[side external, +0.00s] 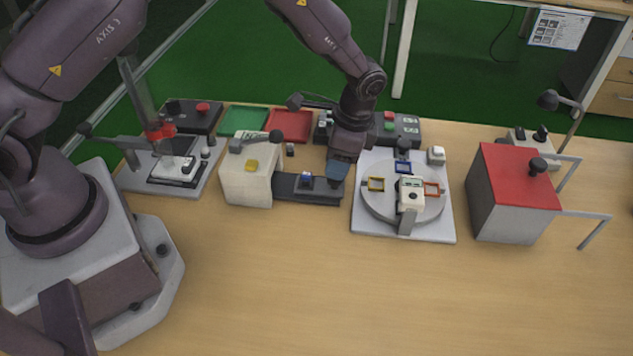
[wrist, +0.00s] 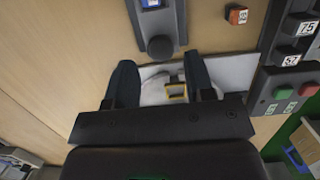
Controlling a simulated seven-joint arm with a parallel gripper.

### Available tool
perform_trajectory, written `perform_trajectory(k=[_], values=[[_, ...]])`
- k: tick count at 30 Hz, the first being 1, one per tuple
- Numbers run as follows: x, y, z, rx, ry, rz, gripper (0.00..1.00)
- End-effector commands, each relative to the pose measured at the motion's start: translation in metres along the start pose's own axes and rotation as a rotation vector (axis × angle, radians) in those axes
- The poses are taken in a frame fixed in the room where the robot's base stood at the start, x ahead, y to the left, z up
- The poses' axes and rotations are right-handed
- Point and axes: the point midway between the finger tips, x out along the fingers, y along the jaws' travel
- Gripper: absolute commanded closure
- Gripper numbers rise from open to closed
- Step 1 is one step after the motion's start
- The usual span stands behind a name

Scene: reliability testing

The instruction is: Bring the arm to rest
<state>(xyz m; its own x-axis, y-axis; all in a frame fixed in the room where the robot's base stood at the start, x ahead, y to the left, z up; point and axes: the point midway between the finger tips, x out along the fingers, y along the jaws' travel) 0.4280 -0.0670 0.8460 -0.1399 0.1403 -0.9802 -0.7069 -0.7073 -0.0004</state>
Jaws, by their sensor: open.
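My gripper (side external: 338,175) hangs from my arm with its fingers pointing down. In the side view it is over the gap between the right end of a dark rail (side external: 290,188) and a white plate with a turntable (side external: 376,208). In the wrist view the two dark fingers (wrist: 160,75) are spread apart, with nothing held between them. A yellow square frame (wrist: 176,91) on the turntable shows below and between them. A round dark knob (wrist: 160,48) at the rail's end lies just beyond the fingertips. Whether the fingers touch anything is unclear.
A beige block (side external: 245,182) adjoins the rail. Green (side external: 243,121) and red (side external: 291,125) trays and a dark button box (side external: 397,129) stand behind. A red-lidded box (side external: 513,178) stands right, a press-like fixture (side external: 178,168) left. The table front is clear.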

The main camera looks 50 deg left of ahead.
Motion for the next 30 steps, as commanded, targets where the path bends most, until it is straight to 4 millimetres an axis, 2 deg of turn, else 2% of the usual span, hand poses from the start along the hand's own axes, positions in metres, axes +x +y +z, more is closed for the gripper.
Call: perform_trajectory(k=[14,16,17,23,30], values=[[-0.003,0.001,0.002,-0.049,-0.005,0.004,0.51],[0.006,0.011,0.015,-0.102,-0.043,0.031,0.51],[0.004,0.016,0.02,-0.128,-0.05,0.039,0.51],[-0.044,0.029,0.054,-0.284,-0.014,0.052,0.51],[-0.118,0.049,0.111,-0.473,0.105,0.048,0.51]])
